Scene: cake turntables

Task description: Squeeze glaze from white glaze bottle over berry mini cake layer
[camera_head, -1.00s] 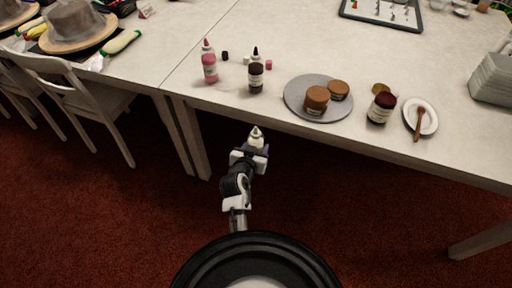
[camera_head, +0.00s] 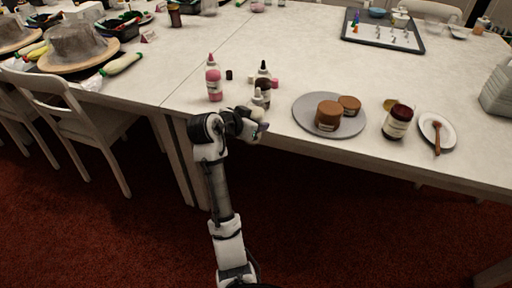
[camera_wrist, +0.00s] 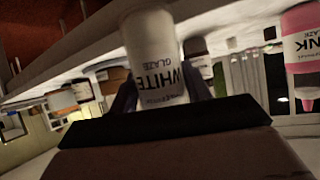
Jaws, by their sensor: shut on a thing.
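My gripper (camera_head: 256,116) is shut on the white glaze bottle (camera_wrist: 155,55), whose "WHITE GLAZE" label reads upside down in the wrist view. In the head view the bottle (camera_head: 259,97) is nearly upright at the table's front edge, left of the round grey plate. Two brown mini cake layers sit on the grey plate (camera_head: 303,114): a taller front one (camera_head: 328,112) with a small label in front, and a smaller one (camera_head: 349,104) behind right. I cannot tell from the label which is berry. My gripper is apart from both.
A pink glaze bottle (camera_head: 214,80) stands left of my gripper and a dark bottle (camera_head: 263,76) just behind it. Small caps lie nearby. A dark jar (camera_head: 397,122) and a white saucer (camera_head: 451,133) with a brown utensil are to the right.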

